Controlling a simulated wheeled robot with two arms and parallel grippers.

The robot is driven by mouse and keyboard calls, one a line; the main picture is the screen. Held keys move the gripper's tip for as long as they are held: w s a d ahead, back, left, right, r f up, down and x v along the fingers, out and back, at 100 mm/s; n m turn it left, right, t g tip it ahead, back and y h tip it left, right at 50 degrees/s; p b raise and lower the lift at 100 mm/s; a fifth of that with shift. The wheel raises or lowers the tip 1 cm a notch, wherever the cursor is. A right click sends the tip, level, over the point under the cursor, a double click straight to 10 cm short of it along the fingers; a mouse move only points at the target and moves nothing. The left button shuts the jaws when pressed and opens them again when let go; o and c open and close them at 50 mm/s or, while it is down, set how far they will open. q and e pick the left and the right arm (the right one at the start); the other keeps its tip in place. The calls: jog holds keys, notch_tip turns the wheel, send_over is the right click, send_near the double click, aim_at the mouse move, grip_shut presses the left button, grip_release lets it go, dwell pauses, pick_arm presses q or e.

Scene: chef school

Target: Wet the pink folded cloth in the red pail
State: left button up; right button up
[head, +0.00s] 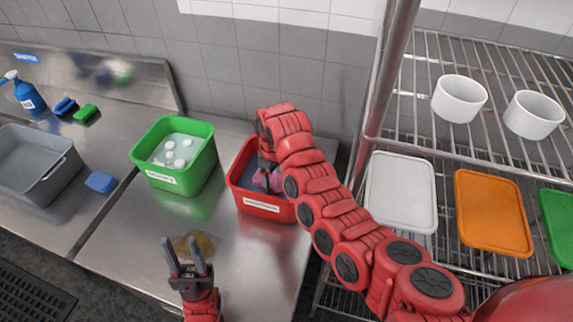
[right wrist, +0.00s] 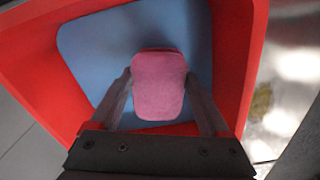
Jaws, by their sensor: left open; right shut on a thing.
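The red pail (head: 268,206) stands on the steel counter and has a white label on its front. Its inside shows bluish in the right wrist view, like liquid (right wrist: 95,50). The pink folded cloth (right wrist: 158,85) is between the fingers of my right gripper (right wrist: 160,88), which is shut on it inside the pail's rim. In the head view the cloth (head: 276,181) shows only in part behind my right arm. I cannot tell whether the cloth touches the liquid. My left gripper (head: 187,258) is open and empty, over the counter in front of the pails.
A green pail (head: 180,183) with white pieces in liquid stands left of the red pail. A brownish spill (head: 195,245) lies near my left gripper. A grey tub (head: 40,190) and blue sponge (head: 101,182) are at left. A wire rack (head: 440,150) stands at right.

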jog(key=shift+s+f+n, duration=0.25)
jog(key=shift+f+n, duration=0.05)
jog(key=shift+f, duration=0.05)
jog(key=shift+s+a+f, duration=0.1)
jog(key=shift+s+f, duration=0.05)
jog(key=shift+f, duration=0.25)
jog(key=shift+f+b, duration=0.3)
jog(key=shift+f, duration=0.1)
notch_tip(320, 180, down, 3)
jog(key=shift+r+b, duration=0.1)
jog(key=shift+b, duration=0.5)
jog(key=shift+f, duration=0.75)
jog(key=shift+f+b, duration=0.55)
